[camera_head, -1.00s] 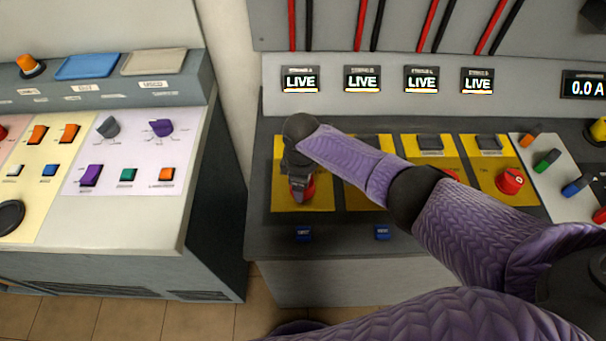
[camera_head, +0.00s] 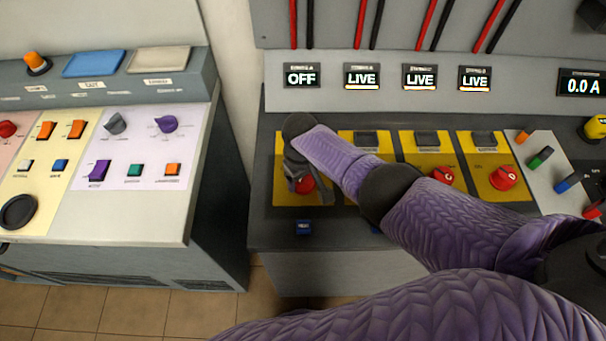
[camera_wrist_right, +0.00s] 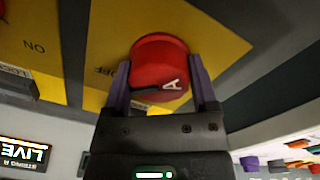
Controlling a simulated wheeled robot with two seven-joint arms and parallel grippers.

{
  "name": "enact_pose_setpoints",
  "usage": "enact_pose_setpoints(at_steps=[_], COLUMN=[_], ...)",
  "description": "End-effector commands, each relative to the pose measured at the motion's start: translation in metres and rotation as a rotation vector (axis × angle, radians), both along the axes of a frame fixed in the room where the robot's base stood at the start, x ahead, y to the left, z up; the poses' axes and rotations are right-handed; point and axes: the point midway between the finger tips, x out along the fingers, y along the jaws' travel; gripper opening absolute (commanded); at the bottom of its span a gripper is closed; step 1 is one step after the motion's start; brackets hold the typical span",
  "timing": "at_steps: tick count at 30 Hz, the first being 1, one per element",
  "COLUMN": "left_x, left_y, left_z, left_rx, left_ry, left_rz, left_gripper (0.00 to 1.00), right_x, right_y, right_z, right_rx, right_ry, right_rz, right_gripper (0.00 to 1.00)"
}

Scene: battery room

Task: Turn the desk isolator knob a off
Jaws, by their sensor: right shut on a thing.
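The isolator knob a is a red round knob (camera_head: 306,184) on the leftmost yellow plate (camera_head: 283,196) of the dark desk. In the right wrist view the red knob (camera_wrist_right: 160,62) bears a white letter A, and ON and OFF are printed on the yellow plate around it. My right gripper (camera_head: 308,186) reaches down over the plate; in the right wrist view its two fingers (camera_wrist_right: 161,85) are shut on the knob, one on each side. The display (camera_head: 301,75) above this plate reads OFF. My left gripper is not in view.
Other displays (camera_head: 361,76) to the right read LIVE. More red knobs (camera_head: 504,178) sit on yellow plates to the right, partly behind my right arm. Blue buttons (camera_head: 304,228) lie below the plates. A second console (camera_head: 115,215) with switches stands at the left, across a gap.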

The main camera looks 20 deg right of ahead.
Motion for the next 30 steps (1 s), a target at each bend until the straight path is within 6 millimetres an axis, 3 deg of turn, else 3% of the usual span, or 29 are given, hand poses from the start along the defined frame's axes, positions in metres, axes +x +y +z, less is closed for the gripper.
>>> enact_pose_setpoints(at_steps=[17, 18, 21, 27, 30], left_x=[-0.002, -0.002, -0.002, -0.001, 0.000], left_y=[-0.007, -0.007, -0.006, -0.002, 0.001], left_z=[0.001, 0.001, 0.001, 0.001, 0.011], left_rx=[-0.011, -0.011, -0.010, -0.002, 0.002], left_ry=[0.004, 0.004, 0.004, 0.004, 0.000], left_rz=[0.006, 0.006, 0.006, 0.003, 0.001], left_gripper=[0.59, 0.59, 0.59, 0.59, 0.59], right_x=[0.002, 0.002, 0.001, 0.001, 0.001], right_y=[0.000, 0.000, 0.000, 0.000, 0.000], right_z=[0.001, 0.001, 0.001, 0.001, 0.014], right_rx=[0.001, 0.001, 0.000, 0.000, 0.001], right_ry=[-0.005, -0.005, -0.004, -0.003, -0.003], right_rz=[-0.030, -0.030, -0.030, -0.029, -0.028], right_gripper=[0.16, 0.79, 1.00, 1.00, 1.00])
